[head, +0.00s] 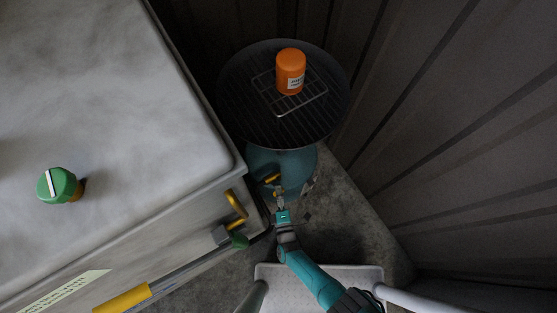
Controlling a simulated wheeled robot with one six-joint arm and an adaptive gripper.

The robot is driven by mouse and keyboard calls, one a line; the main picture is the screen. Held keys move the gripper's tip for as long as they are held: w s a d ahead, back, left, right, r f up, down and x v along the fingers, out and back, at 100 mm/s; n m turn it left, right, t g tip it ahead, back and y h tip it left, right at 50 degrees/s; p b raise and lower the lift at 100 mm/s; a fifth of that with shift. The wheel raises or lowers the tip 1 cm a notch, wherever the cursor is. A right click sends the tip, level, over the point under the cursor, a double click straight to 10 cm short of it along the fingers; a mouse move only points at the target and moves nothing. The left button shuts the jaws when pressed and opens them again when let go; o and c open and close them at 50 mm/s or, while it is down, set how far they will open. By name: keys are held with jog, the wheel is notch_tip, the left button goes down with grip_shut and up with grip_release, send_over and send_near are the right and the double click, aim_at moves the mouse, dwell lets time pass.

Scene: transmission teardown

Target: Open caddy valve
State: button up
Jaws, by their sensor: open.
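A teal rounded caddy (300,160) stands on the floor in the corner, partly hidden under a dark round grate. A small yellow handle (272,178), which looks like the caddy valve, shows on its near side. My gripper (279,192) is at the end of the teal arm, close in front of the caddy, just below the yellow handle in the picture. It is open, and nothing shows between its fingers. At this size I cannot tell whether the fingers touch the handle or which way the handle is turned.
An orange jar (291,68) stands on a wire rack on the dark round grate (240,113). Ribbed walls (460,110) close off the right.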

jog(key=v, duration=0.7)
jog(key=shift+s, duration=0.25)
dwell(0.6)
